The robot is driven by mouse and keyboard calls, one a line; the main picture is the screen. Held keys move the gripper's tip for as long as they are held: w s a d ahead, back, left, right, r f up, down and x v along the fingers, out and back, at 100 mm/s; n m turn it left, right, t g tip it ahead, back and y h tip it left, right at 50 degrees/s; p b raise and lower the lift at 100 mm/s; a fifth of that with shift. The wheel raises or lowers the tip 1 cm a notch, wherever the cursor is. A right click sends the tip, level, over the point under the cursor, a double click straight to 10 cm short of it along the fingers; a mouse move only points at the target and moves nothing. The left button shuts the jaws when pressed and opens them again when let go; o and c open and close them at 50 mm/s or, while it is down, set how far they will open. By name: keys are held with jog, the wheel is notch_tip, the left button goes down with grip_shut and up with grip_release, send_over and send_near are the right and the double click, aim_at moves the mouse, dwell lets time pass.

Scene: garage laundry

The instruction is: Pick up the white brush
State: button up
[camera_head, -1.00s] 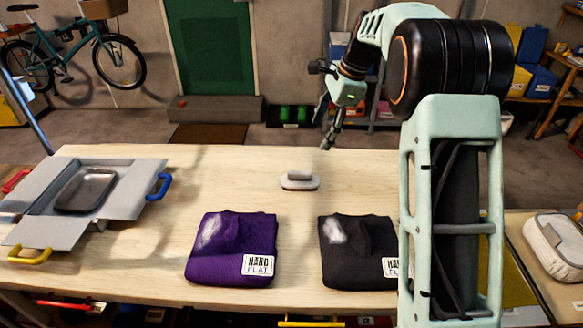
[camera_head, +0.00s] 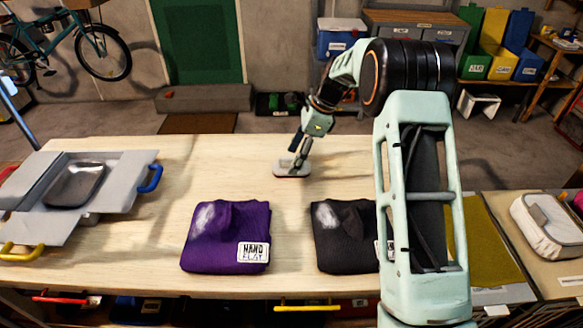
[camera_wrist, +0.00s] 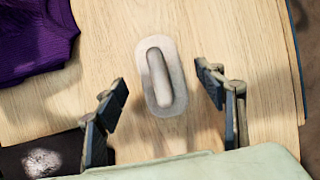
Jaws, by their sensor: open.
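The white brush (camera_head: 292,170) lies on the wooden table behind the folded garments, partly covered by my gripper in the head view. In the wrist view the brush (camera_wrist: 162,75) is a pale oval base with a rounded handle along its middle. My gripper (camera_head: 298,158) is above the brush, pointing down. In the wrist view my gripper (camera_wrist: 160,90) is open, with one finger on each side of the brush and clear gaps between. Nothing is held.
A folded purple garment (camera_head: 225,235) and a folded dark garment (camera_head: 343,232) with pale patches lie nearer the front. A grey box with a metal tray (camera_head: 75,185) stands at the left. The table (camera_head: 225,165) around the brush is clear.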

jog(key=shift+x, duration=1.25)
jog(key=shift+d, duration=0.1)
jog(key=shift+c, duration=0.7)
jog(key=shift+r, duration=0.1)
jog(key=c, duration=1.2)
jog(key=shift+o, duration=0.2)
